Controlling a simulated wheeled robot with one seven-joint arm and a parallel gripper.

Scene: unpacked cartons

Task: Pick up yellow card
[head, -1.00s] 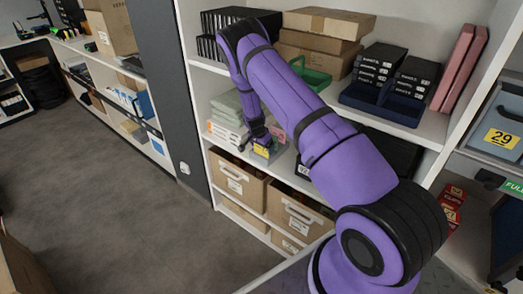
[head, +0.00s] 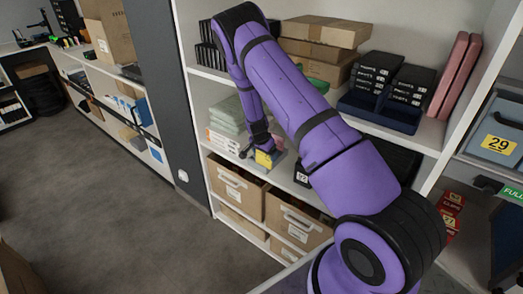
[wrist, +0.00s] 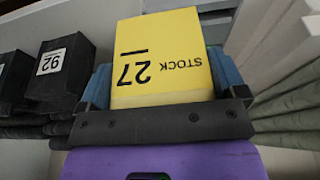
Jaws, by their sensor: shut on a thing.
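The yellow card (wrist: 165,55), marked "STOCK 27", fills the middle of the wrist view and reads upside down there. My gripper (wrist: 160,88) is shut on it, with a blue finger at each side edge of the card. In the head view the card (head: 264,159) shows small at the middle shelf's front, below my purple arm. My gripper (head: 262,148) is above it there, and its fingers are too small to make out.
Stacked green cloths (head: 228,112) and white boxes (head: 223,138) lie left of the card. Brown boxes (head: 236,184) fill the shelf below. The grey floor (head: 105,195) is open at left.

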